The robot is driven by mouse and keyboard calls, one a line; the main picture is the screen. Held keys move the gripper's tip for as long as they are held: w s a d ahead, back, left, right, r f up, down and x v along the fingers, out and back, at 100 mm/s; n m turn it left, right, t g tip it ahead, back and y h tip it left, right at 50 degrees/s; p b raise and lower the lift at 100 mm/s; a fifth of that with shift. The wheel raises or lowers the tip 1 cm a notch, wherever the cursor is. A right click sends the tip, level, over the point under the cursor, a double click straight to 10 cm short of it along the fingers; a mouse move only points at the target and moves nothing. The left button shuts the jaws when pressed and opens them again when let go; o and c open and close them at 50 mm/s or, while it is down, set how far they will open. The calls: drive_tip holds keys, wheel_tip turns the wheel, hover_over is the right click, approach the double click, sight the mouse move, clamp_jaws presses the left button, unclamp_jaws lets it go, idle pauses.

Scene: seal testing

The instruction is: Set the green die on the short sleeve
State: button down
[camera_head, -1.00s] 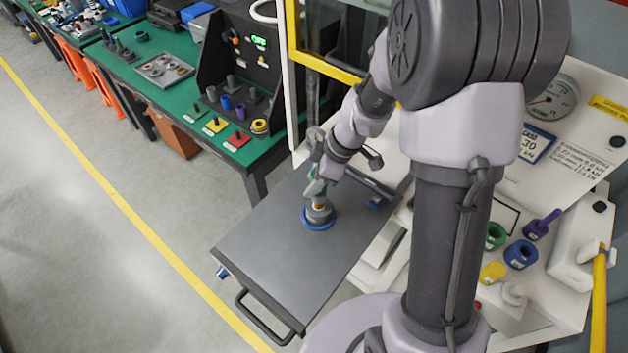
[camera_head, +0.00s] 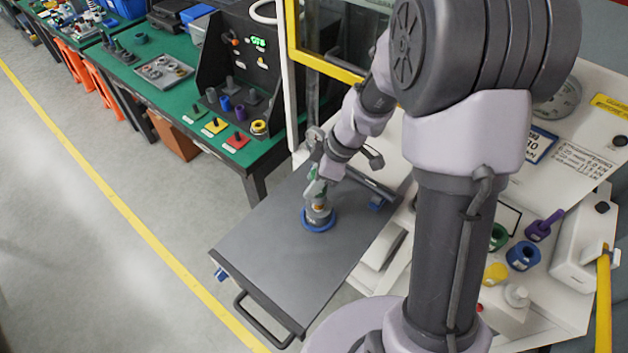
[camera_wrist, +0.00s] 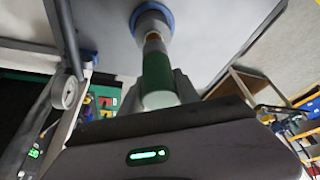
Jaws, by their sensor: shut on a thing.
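My gripper (camera_head: 317,187) is over the grey tray table and shut on the green die, with a finger on either side of it. In the wrist view my gripper (camera_wrist: 158,85) holds the green die (camera_wrist: 157,72), a green cylinder with a pale near end. Beyond the die, a brass-coloured band and a grey cylinder (camera_wrist: 151,24) line up with it. That grey cylinder, which looks like the short sleeve, stands upright in a blue ring (camera_head: 318,224) on the table. The die appears right above it; I cannot tell whether they touch.
The grey tray table (camera_head: 270,262) is otherwise mostly clear. A green bench (camera_head: 185,100) with fixtures and coloured pads is at the left. A white bench at the right holds a blue ring (camera_head: 523,256), a purple part (camera_head: 543,225) and a yellow part (camera_head: 495,275).

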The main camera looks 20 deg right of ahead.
drive_tip(key=shift+f+b, duration=0.25)
drive_tip(key=shift+b, duration=0.2)
drive_tip(key=c, duration=1.2)
unclamp_jaws()
drive_tip(key=o, duration=0.6)
drive_tip(key=shift+c, duration=0.2)
drive_tip(key=shift+r+p, duration=1.75)
drive_tip(key=shift+r, duration=2.1)
drive_tip(key=shift+f, duration=0.15)
